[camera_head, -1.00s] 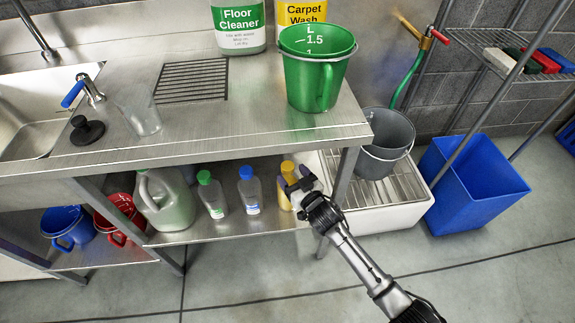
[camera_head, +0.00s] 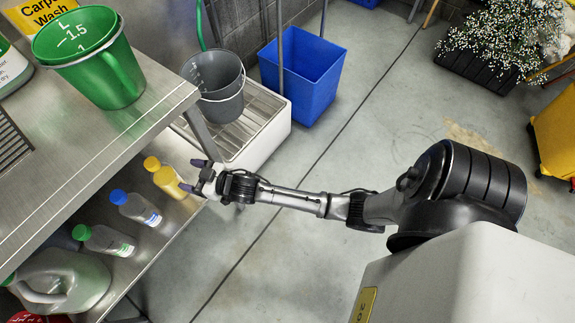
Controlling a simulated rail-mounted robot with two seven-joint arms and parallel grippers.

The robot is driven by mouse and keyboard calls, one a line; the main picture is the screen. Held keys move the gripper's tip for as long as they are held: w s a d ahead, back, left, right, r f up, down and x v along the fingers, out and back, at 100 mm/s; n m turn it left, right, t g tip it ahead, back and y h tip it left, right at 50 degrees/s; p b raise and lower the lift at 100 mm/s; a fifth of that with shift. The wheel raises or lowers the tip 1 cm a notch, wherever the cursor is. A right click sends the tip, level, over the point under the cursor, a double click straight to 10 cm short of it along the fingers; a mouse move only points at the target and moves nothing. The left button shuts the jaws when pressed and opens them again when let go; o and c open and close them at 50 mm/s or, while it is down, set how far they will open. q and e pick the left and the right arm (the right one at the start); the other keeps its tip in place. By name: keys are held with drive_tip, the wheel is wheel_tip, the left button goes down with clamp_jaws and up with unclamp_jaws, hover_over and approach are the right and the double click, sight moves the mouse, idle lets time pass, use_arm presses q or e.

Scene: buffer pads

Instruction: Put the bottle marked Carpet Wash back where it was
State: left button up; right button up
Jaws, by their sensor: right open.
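A yellow panel lettered Carpet Wash (camera_head: 42,12) stands at the back of the steel counter, partly hidden by the green measuring bucket (camera_head: 121,78). My left gripper is not in view.
A blue-capped bottle (camera_head: 137,208), a green-capped bottle (camera_head: 104,240) and a large jug (camera_head: 62,278) share the shelf (camera_head: 150,243). A counter leg stands behind my gripper. A grey bucket (camera_head: 219,92) and blue bin (camera_head: 303,75) stand behind.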

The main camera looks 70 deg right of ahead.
drive_tip(key=s+f+g+h, duration=0.2)
drive_tip(key=s+g, duration=1.1)
drive_tip(key=s, duration=2)
drive_tip(key=shift+f, duration=0.75)
drive_tip(key=shift+w+r, duration=0.1)
wheel_tip(320, 180, up, 60)
drive_tip(key=p, duration=5.9)
drive_tip(key=shift+f+p, duration=0.2)
drive_tip(key=shift+p, duration=0.2)
